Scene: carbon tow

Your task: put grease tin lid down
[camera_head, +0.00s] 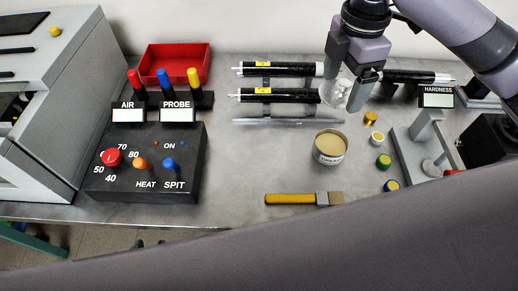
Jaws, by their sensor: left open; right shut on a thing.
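The open grease tin (331,158) stands upright on the metal bench, right of centre, with tan grease showing inside. My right gripper (356,82) comes in from the upper right and is shut on the pale silvery grease tin lid (336,93). The lid is tilted and held above the bench, behind the tin and apart from it. The fingers hide part of the lid. My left gripper is not in view.
Black tubes (277,96) lie on a rack behind the tin. A yellow-handled brush (290,199) lies in front. Several small coloured caps (383,161) and a hardness tester (402,150) are at right. The control box (140,185) and red tray (178,52) are left. Bench between box and tin is clear.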

